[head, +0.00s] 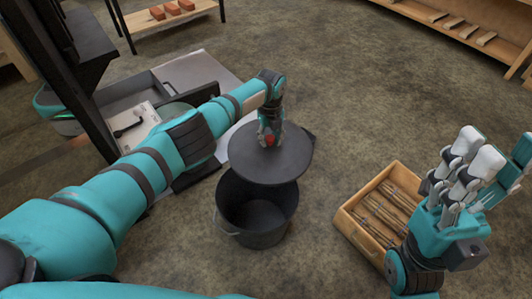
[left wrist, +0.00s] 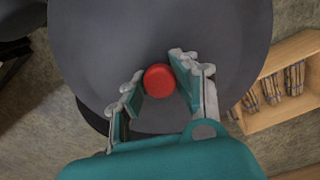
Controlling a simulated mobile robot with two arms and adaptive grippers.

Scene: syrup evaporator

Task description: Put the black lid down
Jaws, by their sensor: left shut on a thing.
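The black lid (head: 290,165) is a round dark disc with a red knob (left wrist: 158,80) at its middle. My left gripper (head: 269,138) is shut on the lid by this knob, with a finger on either side of it in the left wrist view. The lid hangs over the far part of a black bucket (head: 257,228) and hides its far rim. The bucket's near opening shows dark inside. My right gripper (head: 468,170) is at the right, with its fingers extended, apart and empty.
A wooden crate (head: 351,222) with split sticks stands on the floor right of the bucket. A grey metal unit (head: 195,72) lies behind my left arm. A bench with red bricks (head: 172,9) and a wooden shelf (head: 460,27) are farther back. Floor between is clear.

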